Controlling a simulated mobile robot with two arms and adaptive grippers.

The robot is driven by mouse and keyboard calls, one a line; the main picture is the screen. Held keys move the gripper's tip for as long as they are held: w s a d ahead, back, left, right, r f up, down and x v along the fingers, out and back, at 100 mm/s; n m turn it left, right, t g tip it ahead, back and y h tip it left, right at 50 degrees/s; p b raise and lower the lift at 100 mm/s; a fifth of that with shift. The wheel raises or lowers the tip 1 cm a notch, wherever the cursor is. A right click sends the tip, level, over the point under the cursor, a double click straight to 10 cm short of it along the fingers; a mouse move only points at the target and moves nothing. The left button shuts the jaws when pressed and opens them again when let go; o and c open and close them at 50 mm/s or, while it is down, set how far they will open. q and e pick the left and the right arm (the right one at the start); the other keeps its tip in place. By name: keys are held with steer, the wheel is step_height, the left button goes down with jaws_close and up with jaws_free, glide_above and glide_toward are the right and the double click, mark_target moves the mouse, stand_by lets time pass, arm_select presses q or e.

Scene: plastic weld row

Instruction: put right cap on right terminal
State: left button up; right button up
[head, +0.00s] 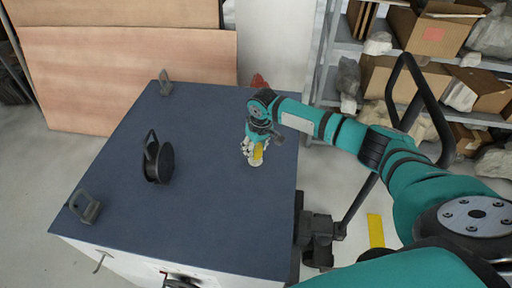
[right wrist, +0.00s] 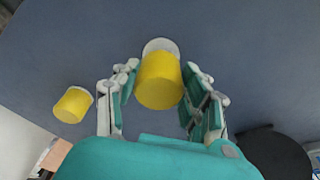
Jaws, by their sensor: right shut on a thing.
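My right gripper (head: 256,150) is over the blue tabletop, close to its right side. It is shut on a yellow cap (right wrist: 159,82), which also shows in the head view (head: 258,152). In the right wrist view a pale round piece (right wrist: 160,46) shows just beyond the cap, partly hidden by it. I cannot tell whether the two touch. A second yellow cap (right wrist: 73,104), with a pale rim at its upper edge, stands apart to the left. I cannot make out this second cap in the head view. My left gripper is not in view.
The blue tabletop (head: 215,210) bears a black spool-like piece (head: 158,162) with a loop and two grey brackets (head: 165,86) (head: 86,208) at its edges. Shelves with boxes (head: 430,34) stand behind on the right. The tabletop's front middle is clear.

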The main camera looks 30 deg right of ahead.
steer(key=shift+f, duration=1.1)
stand_by(0.7)
steer(key=shift+f, duration=0.25)
stand_by(0.6)
steer(key=o, duration=1.1)
steer(key=shift+r, duration=0.15)
steer(key=r, duration=0.4)
steer(key=s+r, duration=0.1)
steer(key=r, duration=0.6)
steer(key=shift+s+d+r, duration=0.1)
steer(key=shift+s+r, duration=0.2)
steer(key=shift+s, duration=0.05)
